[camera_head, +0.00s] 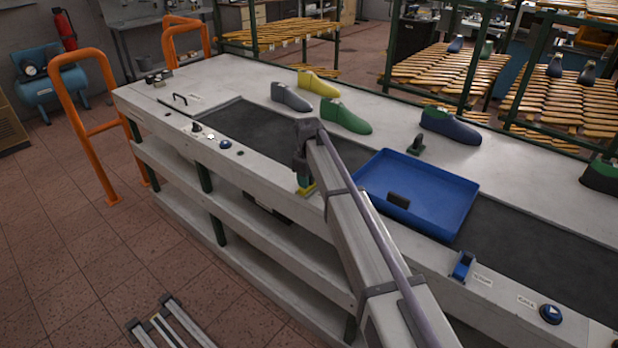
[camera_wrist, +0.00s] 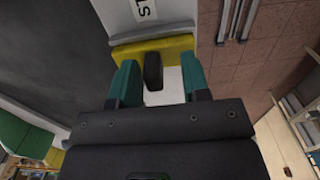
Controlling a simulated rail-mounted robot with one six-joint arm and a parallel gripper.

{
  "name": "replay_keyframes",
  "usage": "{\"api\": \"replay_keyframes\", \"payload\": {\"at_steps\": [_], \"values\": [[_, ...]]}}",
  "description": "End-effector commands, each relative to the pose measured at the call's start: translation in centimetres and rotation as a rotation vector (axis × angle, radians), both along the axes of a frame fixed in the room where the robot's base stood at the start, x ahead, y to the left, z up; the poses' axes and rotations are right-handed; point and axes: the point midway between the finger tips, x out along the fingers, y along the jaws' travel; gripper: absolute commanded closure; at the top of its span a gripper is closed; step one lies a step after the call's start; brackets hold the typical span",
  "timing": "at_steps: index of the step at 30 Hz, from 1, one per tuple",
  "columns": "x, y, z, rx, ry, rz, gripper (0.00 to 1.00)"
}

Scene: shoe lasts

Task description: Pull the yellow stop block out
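The yellow stop block (camera_wrist: 170,47) lies across the upper middle of the wrist view, beside the dark belt and a white label with black letters. A black knob (camera_wrist: 153,72) stands out from it. My gripper (camera_wrist: 158,75) is open, with one teal finger on each side of the knob. Gaps show between the fingers and the knob, wider on the right. In the head view a small piece of the yellow block (camera_head: 307,192) shows at the bench's front edge, under my gripper (camera_head: 304,180). My arm hides most of that spot.
A blue tray (camera_head: 462,190) with a dark block in it sits on the belt (camera_head: 270,133) to the right. Grey, yellow and green shoe lasts (camera_head: 345,117) stand behind the belt. Buttons (camera_head: 225,145) line the front edge. An orange rail (camera_head: 90,125) stands at the left.

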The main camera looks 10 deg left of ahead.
Motion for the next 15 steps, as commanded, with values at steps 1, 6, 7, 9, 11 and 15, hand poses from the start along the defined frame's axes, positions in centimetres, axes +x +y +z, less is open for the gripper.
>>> {"api": "replay_keyframes", "payload": {"at_steps": [1,6,7,9,11,15], "values": [[0.0,0.0,0.0,0.000,0.000,0.000,0.57],[0.1,0.0,0.1,-0.001,-0.001,0.000,0.57],[0.1,0.0,0.3,0.000,-0.001,0.000,0.57],[0.1,0.0,0.9,0.000,-0.001,0.000,0.57],[0.1,0.0,1.8,0.000,-0.001,0.000,0.57],[0.1,0.0,5.1,0.000,-0.001,0.000,0.57]]}}
